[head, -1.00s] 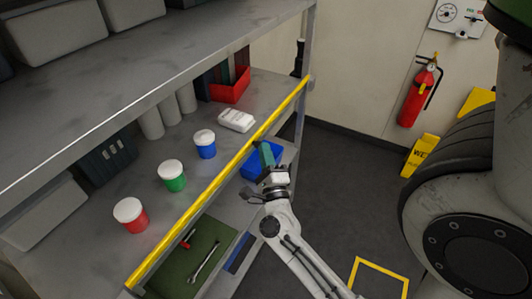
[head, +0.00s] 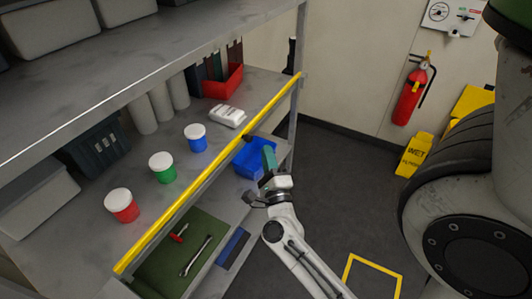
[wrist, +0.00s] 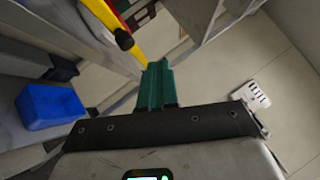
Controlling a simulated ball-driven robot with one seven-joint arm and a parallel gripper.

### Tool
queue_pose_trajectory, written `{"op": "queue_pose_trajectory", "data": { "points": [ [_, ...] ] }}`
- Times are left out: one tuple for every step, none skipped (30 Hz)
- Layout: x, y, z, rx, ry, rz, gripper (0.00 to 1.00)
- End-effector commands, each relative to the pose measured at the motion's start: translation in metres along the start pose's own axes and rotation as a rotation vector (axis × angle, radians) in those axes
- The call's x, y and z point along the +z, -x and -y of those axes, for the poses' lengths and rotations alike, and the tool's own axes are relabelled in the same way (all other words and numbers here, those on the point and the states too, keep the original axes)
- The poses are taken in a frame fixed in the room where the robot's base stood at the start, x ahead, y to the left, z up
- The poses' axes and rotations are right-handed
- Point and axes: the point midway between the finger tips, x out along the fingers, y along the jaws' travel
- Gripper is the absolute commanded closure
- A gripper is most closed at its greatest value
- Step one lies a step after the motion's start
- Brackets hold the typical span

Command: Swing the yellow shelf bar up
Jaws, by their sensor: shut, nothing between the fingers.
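The yellow shelf bar (head: 190,195) lies slanting across the open front of the middle shelf, from lower left to the post at upper right. A dark knob (head: 247,138) sits on it near my gripper. My gripper (head: 268,150) has green fingers, shut and empty, just outside the bar to the right of the knob. In the wrist view the shut fingers (wrist: 158,66) point toward the yellow bar (wrist: 128,28) and its black knob (wrist: 123,40). The bar's edge appears close to the fingertips; I cannot tell whether they touch.
On the shelf behind the bar stand red (head: 122,206), green (head: 162,167) and blue (head: 195,138) jars with white lids. A blue bin (head: 252,160) is below, beside my gripper. A green mat (head: 180,255) holds tools.

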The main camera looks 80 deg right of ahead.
Motion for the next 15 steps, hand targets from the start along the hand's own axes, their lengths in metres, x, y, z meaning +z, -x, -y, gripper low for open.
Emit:
{"op": "queue_pose_trajectory", "data": {
  "points": [
    [-0.001, 0.007, 0.001, 0.001, 0.000, -0.001, 1.00],
    [0.000, 0.011, 0.002, 0.002, 0.000, 0.000, 1.00],
    [0.000, 0.016, 0.003, 0.003, 0.001, 0.000, 1.00],
    [0.000, 0.019, 0.005, 0.002, 0.001, 0.000, 1.00],
    [0.000, 0.023, 0.006, 0.002, 0.001, 0.000, 1.00],
    [0.000, 0.029, 0.008, 0.003, 0.001, 0.000, 1.00],
    [0.001, 0.033, 0.010, 0.002, 0.000, 0.000, 1.00],
    [0.001, 0.038, 0.011, 0.003, 0.001, 0.000, 1.00],
    [0.002, 0.044, 0.013, 0.003, 0.001, 0.000, 1.00],
    [0.002, 0.049, 0.014, 0.003, 0.001, 0.000, 1.00],
    [0.002, 0.053, 0.016, 0.003, 0.001, 0.000, 1.00],
    [0.003, 0.058, 0.018, 0.002, 0.000, 0.000, 1.00],
    [0.003, 0.062, 0.019, 0.002, 0.001, 0.000, 1.00],
    [0.003, 0.065, 0.021, 0.002, 0.001, 0.000, 1.00],
    [0.004, 0.068, 0.022, 0.002, 0.001, 0.000, 1.00]
  ]
}}
